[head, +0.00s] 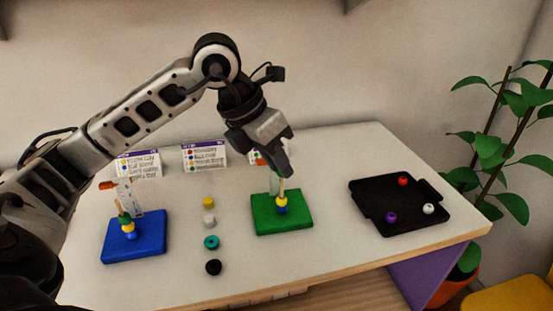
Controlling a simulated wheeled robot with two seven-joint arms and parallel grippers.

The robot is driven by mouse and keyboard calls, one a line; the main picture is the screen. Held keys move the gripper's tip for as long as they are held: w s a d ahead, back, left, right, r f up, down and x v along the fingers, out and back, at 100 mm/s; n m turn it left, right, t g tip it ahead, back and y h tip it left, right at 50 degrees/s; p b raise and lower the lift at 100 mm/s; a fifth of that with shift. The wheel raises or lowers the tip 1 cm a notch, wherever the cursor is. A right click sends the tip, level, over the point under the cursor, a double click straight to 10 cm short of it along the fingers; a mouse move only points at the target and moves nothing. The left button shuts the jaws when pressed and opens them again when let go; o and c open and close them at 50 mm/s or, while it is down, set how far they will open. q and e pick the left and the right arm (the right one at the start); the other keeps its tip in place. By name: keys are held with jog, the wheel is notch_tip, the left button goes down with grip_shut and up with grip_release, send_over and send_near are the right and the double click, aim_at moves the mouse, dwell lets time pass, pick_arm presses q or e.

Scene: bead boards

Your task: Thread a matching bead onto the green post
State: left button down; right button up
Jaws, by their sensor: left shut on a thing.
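The green board (300,212) stands right of the table's middle. Loose beads stand in a row left of the green board: yellow (208,202), pale grey (209,219), teal (211,242) and black (213,267). My right gripper is not in view.
A blue board (150,246) with a beaded post and a small card stands at left. Printed cards (204,157) stand along the back. A black tray (368,197) at right holds red (403,181), white (428,209) and purple (391,217) beads. The front right of the table is clear.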

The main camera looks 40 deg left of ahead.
pick_arm(q)
jog(key=shift+f, duration=0.15)
jog(key=shift+f+b, duration=0.8)
jog(key=shift+b, duration=0.05)
jog(key=shift+f, duration=0.1)
jog(key=c, duration=1.2)
grip_release()
jog(key=shift+c, duration=0.2)
